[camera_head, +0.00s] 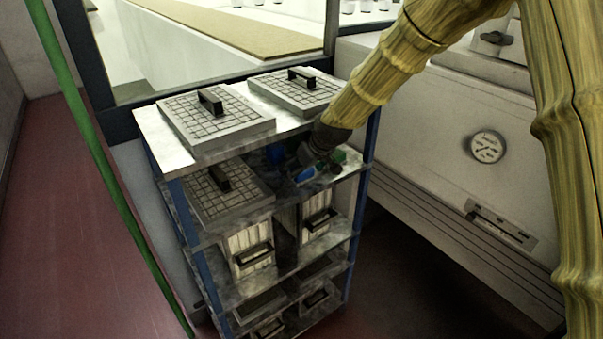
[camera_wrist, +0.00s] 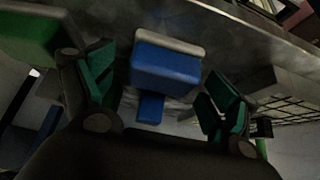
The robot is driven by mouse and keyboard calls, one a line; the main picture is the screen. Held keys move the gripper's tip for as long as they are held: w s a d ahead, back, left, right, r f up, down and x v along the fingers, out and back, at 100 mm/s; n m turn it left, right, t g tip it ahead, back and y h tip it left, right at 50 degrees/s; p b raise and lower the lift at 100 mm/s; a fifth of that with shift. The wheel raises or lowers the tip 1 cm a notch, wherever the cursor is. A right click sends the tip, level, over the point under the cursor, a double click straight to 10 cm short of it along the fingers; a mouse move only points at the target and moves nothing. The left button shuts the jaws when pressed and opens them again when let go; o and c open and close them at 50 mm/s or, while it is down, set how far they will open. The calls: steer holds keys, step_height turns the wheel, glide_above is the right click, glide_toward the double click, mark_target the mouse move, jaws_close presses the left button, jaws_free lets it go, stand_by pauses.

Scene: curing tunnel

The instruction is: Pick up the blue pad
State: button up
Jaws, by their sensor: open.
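The blue pad (camera_wrist: 165,68) shows in the wrist view as a blue block with a pale grey edge, between and beyond my fingers. In the head view a blue patch (camera_head: 305,173) beside my gripper on the upper shelf appears to be this pad. My gripper (camera_wrist: 160,95) is open, with one dark finger with green facing on each side of the pad; whether either touches it I cannot tell. In the head view my gripper (camera_head: 311,155) reaches in under the rack's top board, and its fingertips are partly hidden.
The metal rack (camera_head: 152,133) has blue posts and several lidded boxes with black handles. A green block (camera_wrist: 40,35) lies close to my left finger. A smaller blue piece (camera_wrist: 150,108) shows below the pad. A gridded lid (camera_head: 215,195) is left of my gripper; the top board is close above.

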steer(key=shift+a, duration=0.1)
steer(key=shift+c, duration=0.3)
steer(key=c, duration=1.1)
steer(key=shift+o, duration=0.2)
steer(key=shift+b, duration=0.6)
steer(key=s+d+b, duration=0.4)
steer(key=s+d, duration=0.6)
steer(key=s, duration=0.4)
steer(key=shift+s+d, duration=0.3)
steer(key=shift+d, duration=0.05)
steer(key=shift+o, duration=1)
steer(key=shift+c, duration=0.5)
